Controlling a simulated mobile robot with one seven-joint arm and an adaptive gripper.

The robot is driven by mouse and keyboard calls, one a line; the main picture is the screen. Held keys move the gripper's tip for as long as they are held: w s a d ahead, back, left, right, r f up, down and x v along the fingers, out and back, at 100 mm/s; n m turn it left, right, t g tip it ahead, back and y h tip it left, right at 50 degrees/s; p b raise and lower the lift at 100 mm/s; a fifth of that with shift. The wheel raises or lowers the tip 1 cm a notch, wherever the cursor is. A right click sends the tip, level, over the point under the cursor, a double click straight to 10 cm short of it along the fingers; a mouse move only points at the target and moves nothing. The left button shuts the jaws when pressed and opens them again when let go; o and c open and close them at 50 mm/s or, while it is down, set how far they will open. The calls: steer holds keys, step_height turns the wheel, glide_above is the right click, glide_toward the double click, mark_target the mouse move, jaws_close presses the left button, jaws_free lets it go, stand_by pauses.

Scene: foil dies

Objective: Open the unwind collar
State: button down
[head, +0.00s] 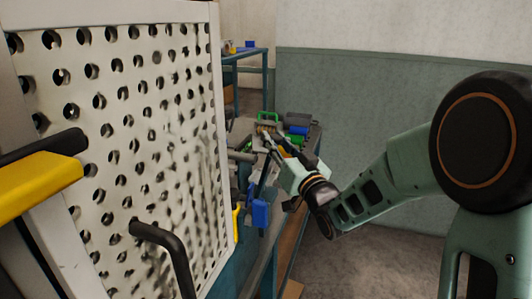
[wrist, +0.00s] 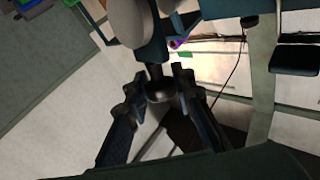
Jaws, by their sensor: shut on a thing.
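In the wrist view, the two dark fingers of my gripper (wrist: 160,80) close from both sides on a dark rounded knob (wrist: 159,95). The knob appears to belong to a dark blue fixture (wrist: 185,47) above it, with a pale rounded part (wrist: 131,20) at its upper left. I cannot tell for certain whether this is the unwind collar or its handle. In the head view, my gripper (head: 268,142) reaches over the cluttered bench from the right. The thing it holds is too small and covered to make out there.
A white perforated panel (head: 130,110) with black handles (head: 165,245) and a yellow grip (head: 35,185) fills the left. Blue bins (head: 260,213) and green parts (head: 267,116) crowd the bench. A blue shelf frame (head: 245,52) stands behind. Bare floor (head: 350,262) lies at the lower right.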

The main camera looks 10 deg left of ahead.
steer(key=s+d+f+m+t+b, duration=0.2)
steer(key=d+f+m+b, duration=0.1)
steer(key=d+f+b, duration=1)
steer(key=shift+s+d+f, duration=0.2)
steer(key=shift+d+f, duration=1.25)
steer(key=shift+f, duration=0.6)
steer(key=shift+a, duration=0.1)
steer(key=c, duration=1.6)
jaws_free()
steer(key=shift+a, duration=0.1)
steer(key=shift+d, duration=0.2)
